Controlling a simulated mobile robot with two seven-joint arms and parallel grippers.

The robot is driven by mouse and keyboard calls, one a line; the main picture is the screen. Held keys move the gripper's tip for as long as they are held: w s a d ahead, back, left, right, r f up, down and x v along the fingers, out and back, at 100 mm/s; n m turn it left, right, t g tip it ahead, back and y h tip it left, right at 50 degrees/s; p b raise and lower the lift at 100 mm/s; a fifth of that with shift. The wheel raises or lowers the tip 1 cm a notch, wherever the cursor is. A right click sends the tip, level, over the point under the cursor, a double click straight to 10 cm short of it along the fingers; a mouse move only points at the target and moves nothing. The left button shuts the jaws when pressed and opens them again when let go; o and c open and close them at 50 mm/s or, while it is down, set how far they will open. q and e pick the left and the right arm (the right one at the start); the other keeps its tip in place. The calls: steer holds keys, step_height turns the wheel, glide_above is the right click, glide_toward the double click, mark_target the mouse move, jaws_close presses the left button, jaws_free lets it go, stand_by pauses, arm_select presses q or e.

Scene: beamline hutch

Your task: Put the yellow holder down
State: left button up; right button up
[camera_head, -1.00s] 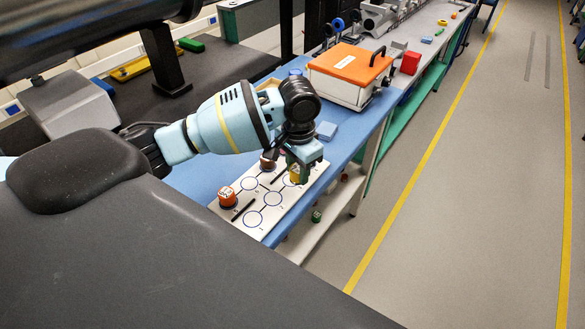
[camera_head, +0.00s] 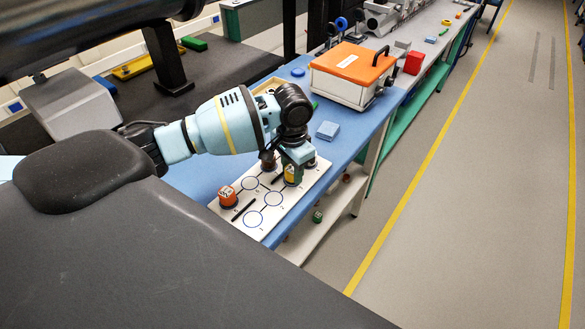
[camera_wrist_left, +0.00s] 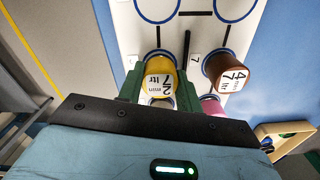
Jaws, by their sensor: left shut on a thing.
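The yellow holder (camera_head: 291,178) is between the fingers of my left gripper (camera_head: 293,168), at the right side of the white board (camera_head: 240,225). In the left wrist view the yellow holder (camera_wrist_left: 158,72) shows a printed label, and the green fingers of the gripper (camera_wrist_left: 160,88) are shut on it from both sides. It is at a blue circle on the board, partly covering it. Its underside is hidden, so I cannot tell whether it touches the board. My right gripper is not in view.
A brown holder (camera_wrist_left: 228,70) stands beside the yellow one, with a pink holder (camera_wrist_left: 212,105) close by. An orange holder (camera_head: 228,196) stands at the board's left. Several circles nearer the front are empty.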

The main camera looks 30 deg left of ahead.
mark_target(292, 169)
arm_select(q)
steer(key=shift+f, duration=0.1)
steer(key=o, duration=1)
step_height(292, 169, up, 12)
steer(key=shift+r+p, duration=0.15)
steer(key=shift+p, duration=0.35)
